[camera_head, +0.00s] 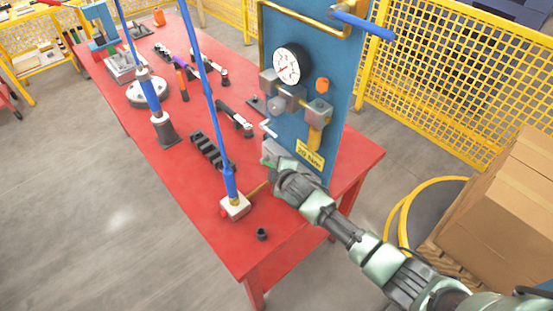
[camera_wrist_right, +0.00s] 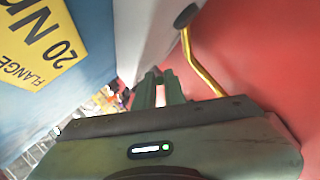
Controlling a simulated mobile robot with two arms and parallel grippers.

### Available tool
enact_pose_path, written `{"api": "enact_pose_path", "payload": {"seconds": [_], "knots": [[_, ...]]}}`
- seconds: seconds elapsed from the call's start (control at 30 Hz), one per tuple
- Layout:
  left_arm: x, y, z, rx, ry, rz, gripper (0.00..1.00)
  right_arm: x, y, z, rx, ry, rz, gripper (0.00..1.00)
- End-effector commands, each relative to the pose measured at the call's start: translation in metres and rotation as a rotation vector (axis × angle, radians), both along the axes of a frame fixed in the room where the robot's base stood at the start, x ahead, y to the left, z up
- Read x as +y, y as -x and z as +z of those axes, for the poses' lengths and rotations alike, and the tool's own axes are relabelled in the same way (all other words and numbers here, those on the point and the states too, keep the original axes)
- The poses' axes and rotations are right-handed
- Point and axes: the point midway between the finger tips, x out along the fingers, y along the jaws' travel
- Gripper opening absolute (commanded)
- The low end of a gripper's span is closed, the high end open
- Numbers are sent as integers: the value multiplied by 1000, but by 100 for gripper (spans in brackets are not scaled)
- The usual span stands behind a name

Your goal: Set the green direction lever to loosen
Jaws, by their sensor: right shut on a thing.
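My right gripper (camera_head: 268,160) reaches in from the lower right, low beside the blue panel (camera_head: 290,110). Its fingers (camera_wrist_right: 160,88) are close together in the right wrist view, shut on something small. A small green part shows at the fingertips in the head view; it fits the green direction lever, but the fingers mostly cover it. A pale grey body (camera_head: 276,148) is right by the fingertips, and a grey surface (camera_wrist_right: 128,35) rises beside them in the wrist view. The lever's setting cannot be read. My left gripper is not in view.
A brass rod with a dark end (camera_wrist_right: 200,65) is close right of the fingers. A blue hanging tool (camera_head: 228,180) stands on a pale block (camera_head: 236,207) on the red table (camera_head: 200,195). A gauge (camera_head: 286,66) is on the panel. Cartons (camera_head: 505,205) stand right.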

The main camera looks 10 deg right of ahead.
Motion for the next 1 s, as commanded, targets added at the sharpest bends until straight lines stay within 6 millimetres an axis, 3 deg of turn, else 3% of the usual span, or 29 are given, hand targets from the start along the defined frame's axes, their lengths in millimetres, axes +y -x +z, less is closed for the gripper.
{"api": "enact_pose_path", "payload": {"seconds": [0.03,0.3,0.9,0.93,1.0], "knots": [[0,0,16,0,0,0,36,2,-1,10,23,16,1,0],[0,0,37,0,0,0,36,4,-5,13,117,84,0,0],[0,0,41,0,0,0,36,6,-6,12,147,105,1,0],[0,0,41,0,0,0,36,6,-6,12,147,105,1,19],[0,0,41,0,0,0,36,6,-6,12,146,105,1,20]]}}
